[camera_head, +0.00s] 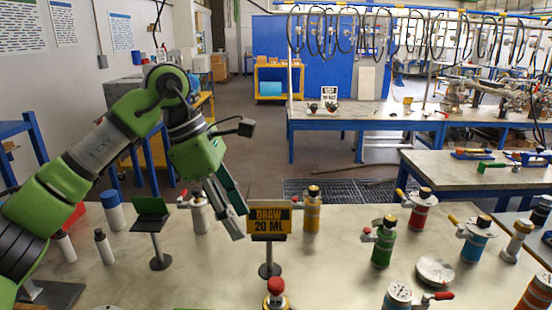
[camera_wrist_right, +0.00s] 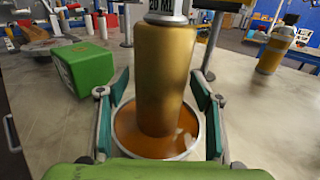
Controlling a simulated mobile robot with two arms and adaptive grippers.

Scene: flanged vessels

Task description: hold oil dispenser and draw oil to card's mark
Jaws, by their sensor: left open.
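The card (camera_head: 268,220) reads "DRAW 20 ML" on a dark stand near the middle of the bench. My left gripper (camera_head: 232,217) is open and empty, just left of the card and above the bench. In the right wrist view, a gold cylinder (camera_wrist_right: 163,75) with a pale top band stands in line with an orange round part with a metal rim (camera_wrist_right: 155,155). My right gripper (camera_wrist_right: 162,110) has one finger on each side of them. I cannot tell whether the fingers press on them. A red-capped item (camera_head: 275,288) shows at the bottom edge of the head view, cut off.
A yellow vessel (camera_head: 312,212), a green vessel (camera_head: 383,245), a red vessel (camera_head: 421,212) and a blue vessel (camera_head: 474,243) stand to the right. A gauge (camera_head: 399,292) sits nearer. White bottles and a green panel (camera_head: 151,213) stand at left. A green block (camera_wrist_right: 84,68) lies left of my right gripper.

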